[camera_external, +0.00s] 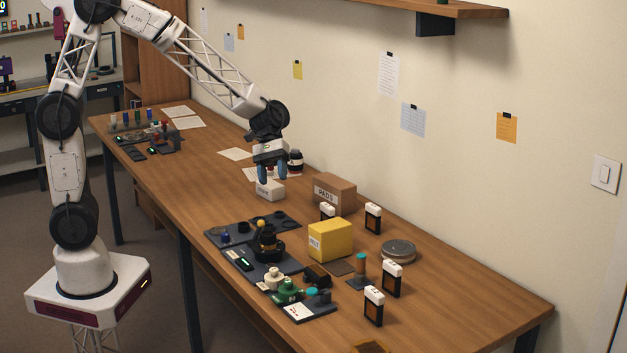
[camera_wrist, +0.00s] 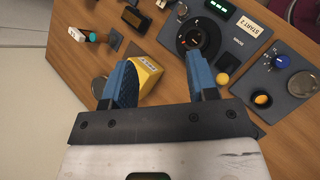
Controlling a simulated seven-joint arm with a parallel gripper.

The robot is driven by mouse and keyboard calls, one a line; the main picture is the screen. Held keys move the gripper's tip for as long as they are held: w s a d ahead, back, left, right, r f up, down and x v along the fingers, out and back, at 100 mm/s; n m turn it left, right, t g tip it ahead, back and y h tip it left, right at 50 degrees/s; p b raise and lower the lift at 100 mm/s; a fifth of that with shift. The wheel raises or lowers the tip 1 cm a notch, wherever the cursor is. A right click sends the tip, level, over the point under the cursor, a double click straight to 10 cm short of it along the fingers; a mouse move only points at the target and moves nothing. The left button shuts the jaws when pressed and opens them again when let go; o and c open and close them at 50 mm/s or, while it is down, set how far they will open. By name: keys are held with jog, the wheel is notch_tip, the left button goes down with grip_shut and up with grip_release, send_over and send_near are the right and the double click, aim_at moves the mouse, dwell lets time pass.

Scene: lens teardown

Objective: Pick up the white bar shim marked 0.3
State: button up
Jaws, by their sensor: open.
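I cannot make out a white bar shim marked 0.3 in either view; any small marking is too small to read. My gripper (camera_external: 273,178) is above the back middle of the table, fingers pointing down. Its two blue fingers are spread apart with nothing held between them, as the wrist view also shows (camera_wrist: 160,60). In the external view a white box (camera_external: 271,193) lies just below and behind the fingertips; I cannot tell whether they touch it.
A yellow box (camera_external: 331,240) and a cardboard box (camera_external: 335,192) stand right of my gripper. Several white-capped dark blocks (camera_external: 392,281) stand at the right. The table's left middle (camera_external: 187,168) is mostly clear.

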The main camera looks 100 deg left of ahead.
jog(key=w+a+f+n+t+h, duration=0.1)
jog(key=w+a+f+n+t, duration=0.35)
jog(key=a, duration=0.65)
jog(key=n+t, duration=0.2)
jog(key=n, duration=0.4)
send_near(327, 205)
jog(key=shift+w+d+f, duration=0.2)
jog(key=shift+w+f, duration=0.15)
jog(key=shift+w, duration=0.1)
jog(key=shift+w+d+f, duration=0.25)
jog(key=shift+w+f, duration=0.1)
jog(key=shift+w, duration=0.15)
jog(key=shift+d, duration=0.1)
jog(key=shift+x, duration=1.25)
jog(key=shift+d, duration=0.1)
jog(key=shift+g, duration=0.25)
jog(key=shift+r+x, duration=0.2)
jog(key=shift+x, duration=2.35)
jog(key=shift+d+m, duration=0.1)
jog(key=shift+m, duration=0.15)
grip_shut()
